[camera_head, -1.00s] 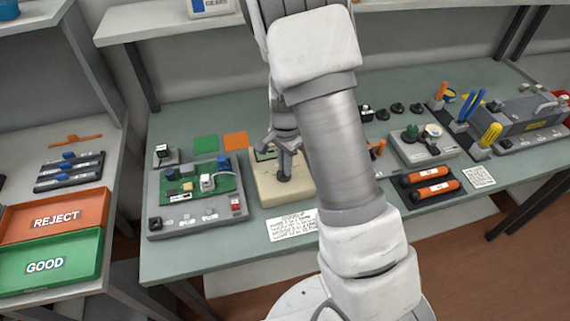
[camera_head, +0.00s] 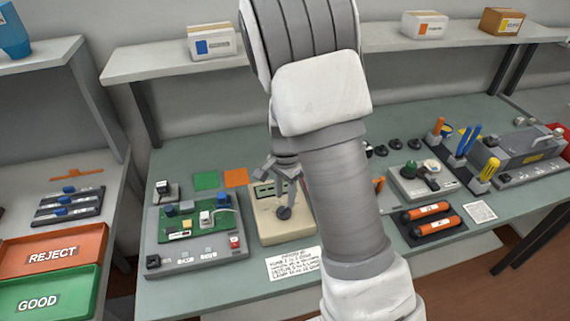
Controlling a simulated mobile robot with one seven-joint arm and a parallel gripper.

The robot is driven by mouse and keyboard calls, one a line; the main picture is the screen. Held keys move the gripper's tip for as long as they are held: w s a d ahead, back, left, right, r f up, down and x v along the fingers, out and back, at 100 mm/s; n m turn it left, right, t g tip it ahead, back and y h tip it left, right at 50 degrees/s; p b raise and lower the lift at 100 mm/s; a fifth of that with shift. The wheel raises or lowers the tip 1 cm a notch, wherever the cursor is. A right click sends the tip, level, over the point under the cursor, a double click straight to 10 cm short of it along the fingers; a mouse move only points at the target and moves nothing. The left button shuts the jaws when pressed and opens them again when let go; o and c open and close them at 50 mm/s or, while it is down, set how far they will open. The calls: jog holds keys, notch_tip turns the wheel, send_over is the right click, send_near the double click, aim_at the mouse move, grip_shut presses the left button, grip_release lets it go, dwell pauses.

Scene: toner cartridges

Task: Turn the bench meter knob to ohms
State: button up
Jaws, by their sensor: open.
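The bench meter is a beige box (camera_head: 268,232) on the green-grey bench, left of my arm, with a small dark display (camera_head: 264,191) at its upper left. Its round dark grey knob (camera_head: 284,212) is on the top face. My gripper (camera_head: 278,188) is open, pointing down over the meter, its fingers just above and behind the knob in the picture. I cannot tell whether a finger touches the knob. The knob's pointer and scale marks are too small to read, and my arm hides the area right of the meter.
A circuit-board fixture (camera_head: 195,242) stands close left of the meter, and a printed card (camera_head: 293,263) lies in front. Orange cylinders (camera_head: 432,217), a small grey station (camera_head: 423,182) and tools (camera_head: 468,140) are to the right. A shelf (camera_head: 170,68) runs behind.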

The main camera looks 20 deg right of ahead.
aim_at(285, 208)
notch_tip(285, 208, up, 14)
jog(key=shift+p, duration=0.4)
